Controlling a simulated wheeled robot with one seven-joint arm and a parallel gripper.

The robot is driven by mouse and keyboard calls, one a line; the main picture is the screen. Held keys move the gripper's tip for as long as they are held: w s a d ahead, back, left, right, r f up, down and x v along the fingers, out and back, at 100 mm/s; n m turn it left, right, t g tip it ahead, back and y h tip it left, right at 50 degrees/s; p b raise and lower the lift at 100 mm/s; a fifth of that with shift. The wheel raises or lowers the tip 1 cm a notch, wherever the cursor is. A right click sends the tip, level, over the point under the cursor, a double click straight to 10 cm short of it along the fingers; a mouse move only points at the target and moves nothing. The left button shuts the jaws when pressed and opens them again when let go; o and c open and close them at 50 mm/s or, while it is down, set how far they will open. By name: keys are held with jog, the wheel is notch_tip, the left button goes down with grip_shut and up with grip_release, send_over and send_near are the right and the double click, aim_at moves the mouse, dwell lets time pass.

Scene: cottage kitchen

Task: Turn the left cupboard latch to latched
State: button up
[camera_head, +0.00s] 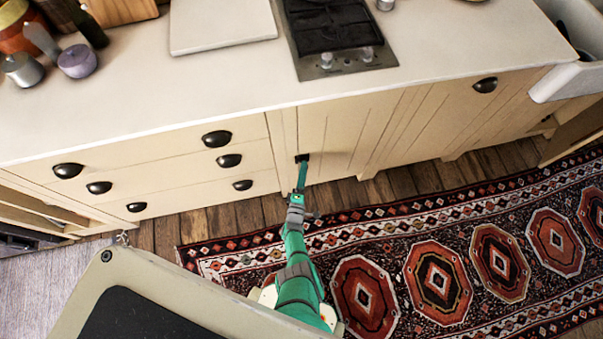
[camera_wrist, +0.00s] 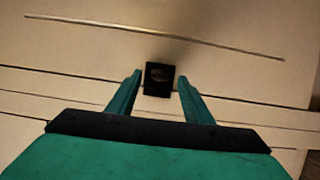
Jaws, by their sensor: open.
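The left cupboard latch (camera_wrist: 160,78) is a small dark square piece on the cream cupboard front, in the middle of the wrist view. In the head view the latch (camera_head: 302,158) is a small dark spot on the lower cupboard front under the hob, partly covered by my gripper. My gripper (camera_wrist: 160,95) is open, with one green finger on each side of the latch in the picture. In the head view my gripper (camera_head: 301,174) reaches up to the cupboard front. I cannot tell whether the fingers touch the latch, nor which way it is turned.
Drawers with dark cup handles (camera_head: 229,160) are to the left of the latch. The worktop (camera_head: 150,105) overhangs above, with a hob (camera_head: 338,35). A patterned rug (camera_head: 430,250) lies on the wooden floor (camera_head: 225,218) in front. A white sink (camera_head: 572,82) is at the right.

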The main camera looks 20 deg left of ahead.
jog(key=v, duration=1)
jog(key=shift+s, duration=0.35)
dwell(0.3)
